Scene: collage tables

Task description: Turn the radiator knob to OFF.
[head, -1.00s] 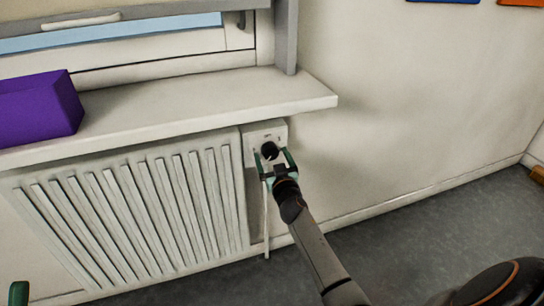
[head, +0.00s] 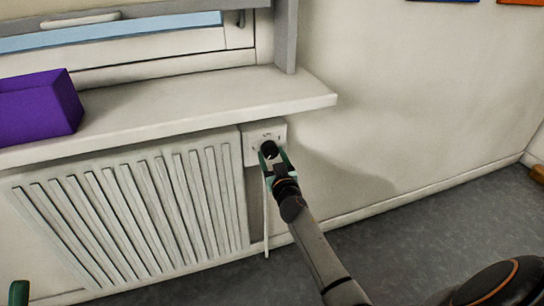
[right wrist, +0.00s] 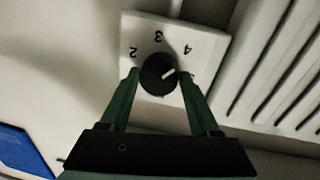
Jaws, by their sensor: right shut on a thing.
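The radiator knob (head: 269,149) is black and round, on a white plate (head: 250,132) at the radiator's upper right corner. In the right wrist view the knob (right wrist: 157,74) has a white pointer line slanting up to the right, toward the side of the 4. The digits 2, 3 and 4 appear upside down there; no OFF mark is readable. My right gripper (head: 277,160) is shut on the knob, one green finger on each side, as the right wrist view (right wrist: 158,78) also shows. Only a green tip of my left gripper (head: 18,292) shows at the lower left edge.
The white ribbed radiator (head: 130,215) lies left of the knob. A window sill (head: 200,105) juts out above it, with a purple box (head: 38,106) on its left end. A thin white pipe (head: 266,225) runs down below the plate.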

